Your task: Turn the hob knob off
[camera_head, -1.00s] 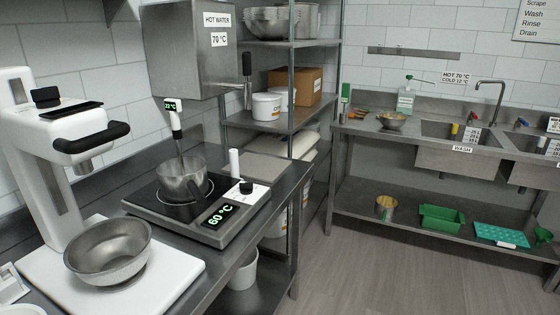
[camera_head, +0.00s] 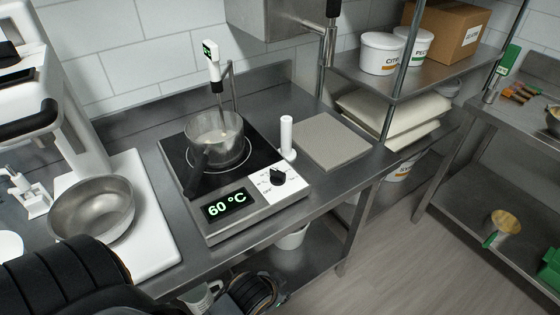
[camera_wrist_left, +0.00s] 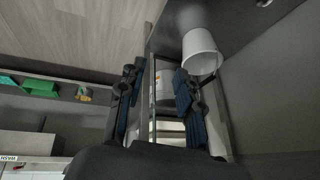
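The hob (camera_head: 246,222) sits on the steel counter with its display reading 60 °C. Its black knob (camera_head: 278,177) is on the white panel at the front right corner, with nothing touching it. A steel pot (camera_head: 214,148) stands on the black glass, dark handle toward me, a probe dipping into it. My left gripper (camera_wrist_left: 157,88) is open and empty in the left wrist view, with a white bucket (camera_wrist_left: 200,52) beyond its fingers. Black ribbed parts of my arm fill the lower left of the head view.
A steel bowl (camera_head: 92,208) rests on the white mixer base at left. A white cylinder (camera_head: 287,136) stands just behind the knob. A flat grey slab (camera_head: 330,141) lies right of the hob. The counter's front edge runs below the hob, above a lower shelf.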

